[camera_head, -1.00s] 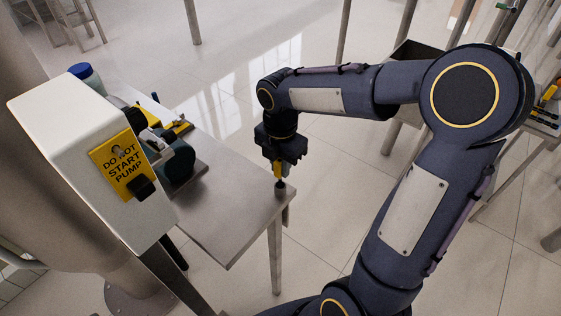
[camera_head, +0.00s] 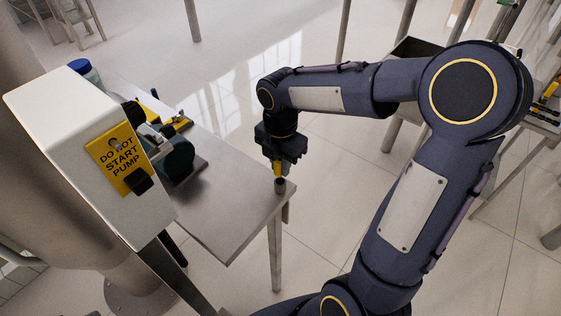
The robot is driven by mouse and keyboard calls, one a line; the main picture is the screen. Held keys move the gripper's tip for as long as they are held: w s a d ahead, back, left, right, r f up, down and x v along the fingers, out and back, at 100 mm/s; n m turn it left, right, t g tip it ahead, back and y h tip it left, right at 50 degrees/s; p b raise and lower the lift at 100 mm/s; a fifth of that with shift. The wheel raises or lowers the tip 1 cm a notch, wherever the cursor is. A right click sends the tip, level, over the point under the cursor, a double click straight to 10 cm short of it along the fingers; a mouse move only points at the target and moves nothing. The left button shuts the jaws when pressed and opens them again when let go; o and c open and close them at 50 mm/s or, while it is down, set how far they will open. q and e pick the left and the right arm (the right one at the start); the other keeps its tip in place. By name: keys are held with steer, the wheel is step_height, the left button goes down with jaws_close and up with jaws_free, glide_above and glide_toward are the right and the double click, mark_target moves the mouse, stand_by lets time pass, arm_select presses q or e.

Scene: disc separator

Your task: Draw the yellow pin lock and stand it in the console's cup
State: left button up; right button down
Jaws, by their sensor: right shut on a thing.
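My right gripper (camera_head: 281,160) is shut on the yellow pin lock (camera_head: 279,168) at the near right corner of the metal table. The pin lock hangs upright, with its upper part hidden between the fingers. A small dark cup (camera_head: 280,186) stands at the table corner directly under it. The lower end of the pin lock is at the cup's rim. I cannot tell whether it is inside the cup or just above it. My left gripper is not in view.
A white box (camera_head: 60,130) with a yellow "DO NOT START PUMP" sign (camera_head: 115,160) stands at the left. Behind it on the table (camera_head: 225,205) are dark green and yellow machine parts (camera_head: 178,158) and a blue-capped jar (camera_head: 82,68). The table's near right part is mostly bare.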

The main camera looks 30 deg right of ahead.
steer(key=shift+f, duration=0.15)
steer(key=shift+f+b, duration=1.05)
steer(key=shift+f, duration=0.35)
steer(key=c, duration=1.8)
jaws_free()
steer(key=shift+f, duration=0.1)
steer(key=o, duration=0.5)
steer(key=shift+o, duration=0.2)
step_height(320, 180, up, 8)
step_height(320, 180, up, 4)
steer(key=p, duration=0.4)
